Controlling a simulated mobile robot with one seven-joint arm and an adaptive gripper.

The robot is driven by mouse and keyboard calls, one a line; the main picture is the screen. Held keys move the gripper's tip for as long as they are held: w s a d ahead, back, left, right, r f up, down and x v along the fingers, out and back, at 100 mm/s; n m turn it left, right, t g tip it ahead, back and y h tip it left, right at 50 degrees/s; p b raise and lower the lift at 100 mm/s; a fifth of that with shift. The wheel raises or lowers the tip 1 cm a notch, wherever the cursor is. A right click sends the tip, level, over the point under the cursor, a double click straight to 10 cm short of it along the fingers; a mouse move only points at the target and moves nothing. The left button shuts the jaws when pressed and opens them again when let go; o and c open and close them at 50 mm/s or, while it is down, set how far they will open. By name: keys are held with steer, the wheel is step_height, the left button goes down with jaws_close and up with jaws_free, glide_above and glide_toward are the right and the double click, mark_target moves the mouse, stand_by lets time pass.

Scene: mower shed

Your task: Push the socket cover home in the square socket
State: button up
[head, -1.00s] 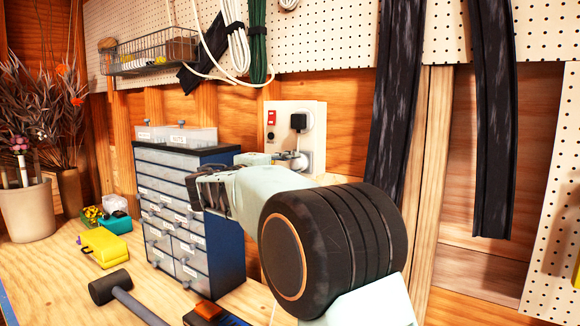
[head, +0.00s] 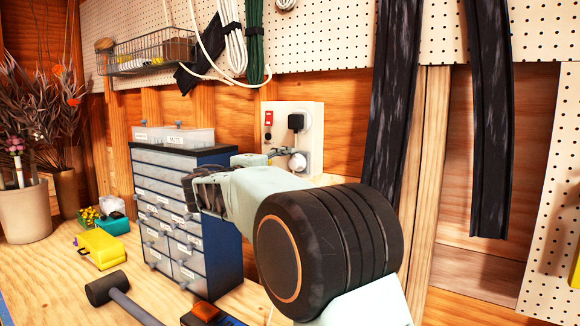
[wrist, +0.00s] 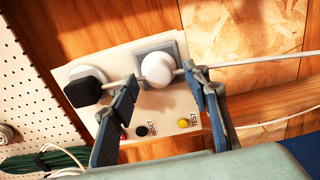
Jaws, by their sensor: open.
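The white round socket cover (wrist: 157,69) is at the grey square socket (wrist: 174,48) on a cream wall plate (wrist: 120,60). A thin white cord runs from it to the right. Whether it sits flush or stands proud, I cannot tell. It also shows in the head view (head: 298,162), partly behind my arm. My gripper (wrist: 161,77) is open, with one finger on each side of the cover. I see no clear contact. In the head view, my gripper (head: 281,154) reaches the plate's lower part.
A black plug (wrist: 84,87) sits left of the cover. Black and yellow buttons (wrist: 183,123) lie below it. A blue drawer cabinet (head: 222,220) stands left of my arm. A mallet (head: 107,288) and yellow box (head: 101,247) lie on the bench.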

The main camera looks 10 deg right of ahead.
steer(key=v, duration=1.1)
